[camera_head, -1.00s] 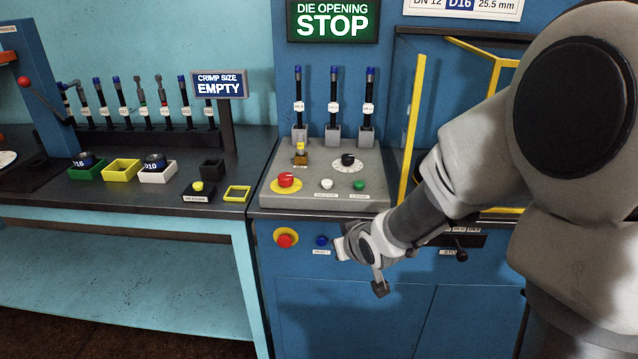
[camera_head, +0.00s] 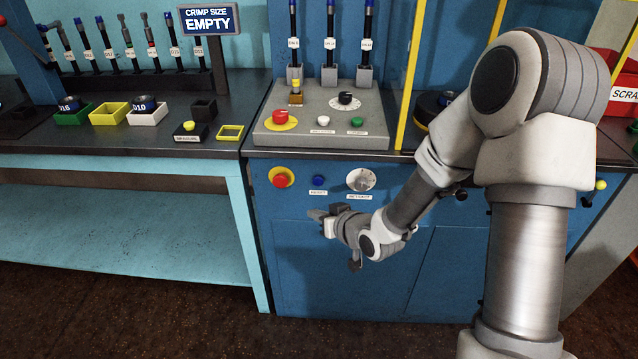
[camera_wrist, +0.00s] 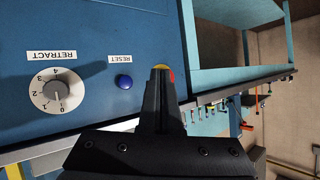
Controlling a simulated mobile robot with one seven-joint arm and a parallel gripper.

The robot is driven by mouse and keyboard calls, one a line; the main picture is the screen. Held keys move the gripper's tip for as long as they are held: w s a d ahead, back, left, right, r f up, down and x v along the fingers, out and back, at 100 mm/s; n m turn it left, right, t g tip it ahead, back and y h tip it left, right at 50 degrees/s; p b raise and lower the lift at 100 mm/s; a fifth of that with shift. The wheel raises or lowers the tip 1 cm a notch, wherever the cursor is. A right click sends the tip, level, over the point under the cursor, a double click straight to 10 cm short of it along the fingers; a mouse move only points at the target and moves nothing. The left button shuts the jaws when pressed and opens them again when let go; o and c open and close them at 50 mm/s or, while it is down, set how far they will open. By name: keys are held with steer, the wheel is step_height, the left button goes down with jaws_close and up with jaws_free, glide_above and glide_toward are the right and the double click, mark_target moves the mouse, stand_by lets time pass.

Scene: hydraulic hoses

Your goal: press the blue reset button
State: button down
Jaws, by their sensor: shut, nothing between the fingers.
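The blue reset button (camera_head: 318,181) is on the blue front panel of the machine, between a red button on a yellow disc and a white dial. In the wrist view the blue button (camera_wrist: 124,82) shows beside the "RESET" label, just left of my fingers. My gripper (camera_head: 318,215) is in front of the panel, below the blue button in the head view, and apart from it. Its fingers (camera_wrist: 160,85) are closed together with nothing between them. The fingertips overlap the red button on its yellow disc in the wrist view.
The red button (camera_head: 281,180) is left of the blue one. The white retract dial (camera_head: 361,180) is right of it. A grey control box (camera_head: 320,125) with more buttons stands on the top above. A teal bench (camera_head: 120,160) adjoins at left.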

steer(key=shift+w+d+p, duration=0.15)
steer(key=shift+w+p, duration=0.75)
steer(key=shift+w, duration=3.5)
steer(key=shift+w, duration=0.15)
steer(key=shift+w, duration=0.25)
steer(key=shift+w, duration=0.45)
steer(key=shift+s, duration=0.85)
steer(key=shift+s, duration=0.1)
steer(key=shift+s+b, duration=0.7)
steer(key=shift+s, duration=1.7)
